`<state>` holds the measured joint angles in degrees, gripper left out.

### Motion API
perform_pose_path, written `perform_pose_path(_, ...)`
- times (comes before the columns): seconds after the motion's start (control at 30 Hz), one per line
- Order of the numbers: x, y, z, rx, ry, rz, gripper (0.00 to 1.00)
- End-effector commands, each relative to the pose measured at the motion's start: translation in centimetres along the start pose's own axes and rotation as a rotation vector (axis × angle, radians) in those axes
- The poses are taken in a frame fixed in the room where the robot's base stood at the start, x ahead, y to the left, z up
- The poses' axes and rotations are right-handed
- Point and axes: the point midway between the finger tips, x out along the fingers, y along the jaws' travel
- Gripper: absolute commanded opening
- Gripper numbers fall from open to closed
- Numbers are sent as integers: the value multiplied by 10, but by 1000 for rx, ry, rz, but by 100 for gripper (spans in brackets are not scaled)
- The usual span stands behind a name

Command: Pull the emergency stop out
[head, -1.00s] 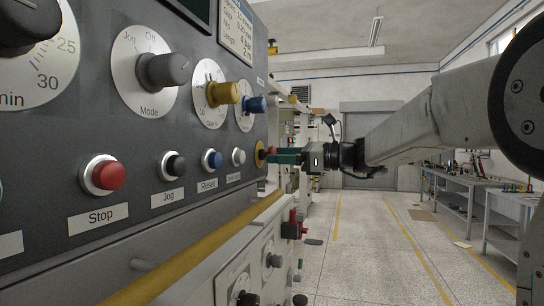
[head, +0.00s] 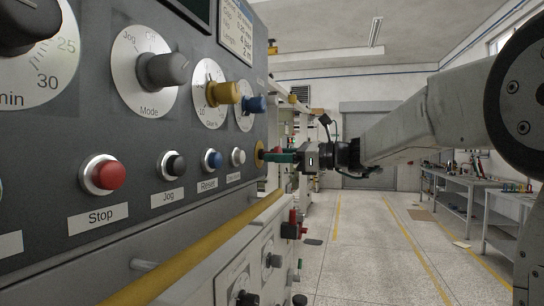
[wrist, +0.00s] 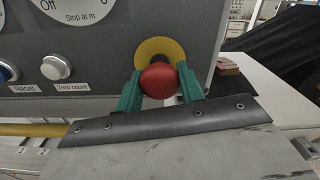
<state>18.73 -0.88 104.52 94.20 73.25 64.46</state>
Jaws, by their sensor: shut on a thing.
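The emergency stop (wrist: 159,80) is a red mushroom button on a yellow round plate (wrist: 150,48) at the right end of the grey panel. In the wrist view my gripper (wrist: 160,88) has its green fingers on both sides of the red head, shut on it. A dark stem shows between the head and the plate. In the head view my gripper (head: 279,156) reaches the panel's far edge from the right, and its fingers largely hide the red head. The yellow plate (head: 259,154) shows there edge-on.
The panel carries a red Stop button (head: 104,174), a black Jog button (head: 174,164), a blue Reset button (head: 213,159) and several knobs. A yellow rail (head: 190,250) runs below them. The floor to the right is open, with workbenches (head: 470,195) beyond.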

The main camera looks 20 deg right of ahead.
Motion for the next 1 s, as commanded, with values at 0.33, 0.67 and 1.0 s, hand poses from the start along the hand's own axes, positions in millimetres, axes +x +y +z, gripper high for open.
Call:
perform_pose_path(0.33, -3, -1, 0, -1, 1, -2, 60)
perform_pose_path(0.67, -6, 0, 0, 0, 0, -1, 60)
perform_pose_path(1.0, -62, -1, 0, -1, 1, -4, 60)
